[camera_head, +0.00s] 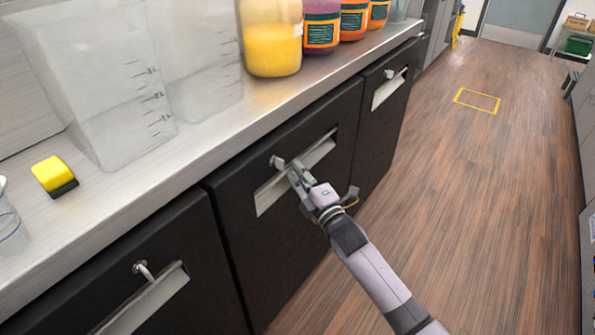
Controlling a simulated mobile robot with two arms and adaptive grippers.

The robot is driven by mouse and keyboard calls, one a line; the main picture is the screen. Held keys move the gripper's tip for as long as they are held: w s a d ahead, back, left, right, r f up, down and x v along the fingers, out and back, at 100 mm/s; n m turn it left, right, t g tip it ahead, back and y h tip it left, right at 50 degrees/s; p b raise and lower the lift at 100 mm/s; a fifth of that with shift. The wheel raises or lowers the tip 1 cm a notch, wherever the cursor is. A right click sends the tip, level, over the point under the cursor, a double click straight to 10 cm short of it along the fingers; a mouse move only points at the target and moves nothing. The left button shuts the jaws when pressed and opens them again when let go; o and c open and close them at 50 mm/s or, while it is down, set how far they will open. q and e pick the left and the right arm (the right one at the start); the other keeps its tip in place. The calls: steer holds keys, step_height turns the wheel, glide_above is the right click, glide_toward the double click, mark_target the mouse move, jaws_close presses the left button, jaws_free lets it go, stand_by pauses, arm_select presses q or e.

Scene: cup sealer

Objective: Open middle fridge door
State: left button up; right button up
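The middle fridge door (265,235) is a black panel under the metal counter, with a recessed pale metal handle (268,192) and a lock knob (276,161) near its top. It looks flush with its neighbours, so it appears closed. My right gripper (297,172) is at the right part of this handle, its fingertips over the recess. The gripper hides part of the handle. I cannot tell whether its fingers touch or hold the handle, or how far apart they are. My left gripper is not in view.
Similar black doors stand to the left (170,285) and right (372,140). The counter (215,130) above holds clear containers (110,110), a yellow sponge (52,174) and several bottles, including one with yellow liquid (271,45). The wooden floor (470,190) on the right is free.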

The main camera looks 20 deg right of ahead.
steer(key=shift+c, duration=0.6)
jaws_close()
